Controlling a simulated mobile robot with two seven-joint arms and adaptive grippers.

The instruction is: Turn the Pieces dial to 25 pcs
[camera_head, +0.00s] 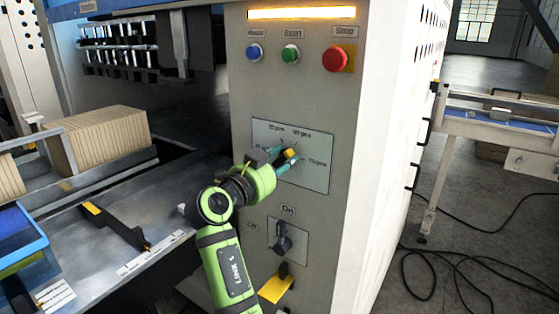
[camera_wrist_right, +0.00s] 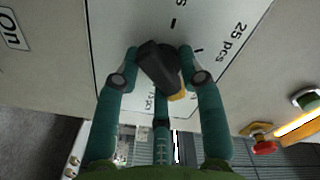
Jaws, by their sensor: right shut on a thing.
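The Pieces dial (camera_wrist_right: 158,66) is a black knob with a yellow mark (camera_wrist_right: 178,96), on a pale label plate (camera_head: 315,180) on the grey machine front. My right gripper (camera_head: 284,160) is shut on this knob, with a teal finger on each side in the right wrist view. The "25 pcs" label (camera_wrist_right: 229,43) is printed right of the knob there, with a short tick beside it. The yellow mark is at the knob's lower right in that view. The exact setting is hard to tell, as the fingers hide part of the scale. My left gripper is not in view.
Above the plate are a blue button (camera_head: 254,52), a green button (camera_head: 290,54) and a red stop button (camera_head: 336,59). Below it is a black On switch (camera_head: 283,241). A stack of kraft sheets (camera_head: 102,139) and a blue bin (camera_head: 24,245) stand left.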

